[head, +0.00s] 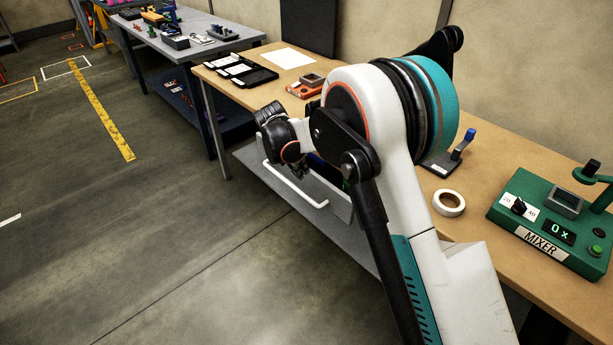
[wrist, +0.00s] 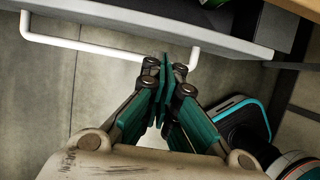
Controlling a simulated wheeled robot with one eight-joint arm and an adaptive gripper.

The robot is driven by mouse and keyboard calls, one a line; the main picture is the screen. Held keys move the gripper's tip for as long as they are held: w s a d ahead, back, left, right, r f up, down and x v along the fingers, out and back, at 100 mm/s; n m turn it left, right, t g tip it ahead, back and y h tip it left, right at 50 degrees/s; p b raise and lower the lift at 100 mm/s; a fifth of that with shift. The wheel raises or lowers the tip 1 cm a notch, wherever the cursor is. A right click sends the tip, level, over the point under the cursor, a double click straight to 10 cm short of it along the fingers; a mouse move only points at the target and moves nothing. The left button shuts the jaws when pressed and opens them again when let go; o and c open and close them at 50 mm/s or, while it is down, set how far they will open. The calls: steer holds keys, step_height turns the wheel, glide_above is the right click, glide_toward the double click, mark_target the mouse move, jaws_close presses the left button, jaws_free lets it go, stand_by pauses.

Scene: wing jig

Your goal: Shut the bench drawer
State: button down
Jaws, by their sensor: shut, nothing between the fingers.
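The bench drawer (wrist: 120,18) shows at the top of the wrist view as a pale front panel, standing out from the bench with part of its inside visible behind it. Its white bar handle (wrist: 85,47) runs across below the panel; in the head view the handle (head: 295,188) sits under the bench's front edge. My gripper (wrist: 165,68) is shut and empty, its fingertips at the right part of the handle and close to the drawer front. I cannot tell whether they touch. In the head view my arm hides much of the drawer and gripper.
The wooden bench top (head: 470,200) holds a green mixer (head: 550,225), a tape roll (head: 448,203), a black tray (head: 240,70) and an orange device (head: 303,88). A grey shelf (head: 250,158) lies below. Another bench (head: 190,45) stands behind left. The floor at left is clear.

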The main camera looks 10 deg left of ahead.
glide_toward(324, 203)
steer(key=s+a+r, duration=0.3)
steer(key=s+a, duration=0.1)
steer(key=w+d+f+b, duration=0.1)
steer(key=f, duration=0.2)
steer(key=w+d+f+b, duration=0.2)
steer(key=f, duration=0.1)
steer(key=w+d+f+b, duration=0.1)
steer(key=w+f, duration=0.1)
steer(key=f, duration=0.1)
steer(key=shift+d+b, duration=0.35)
steer(key=shift+d, duration=0.05)
steer(key=shift+w+d+r, duration=0.1)
steer(key=shift+w+d, duration=0.2)
steer(key=shift+w, duration=0.05)
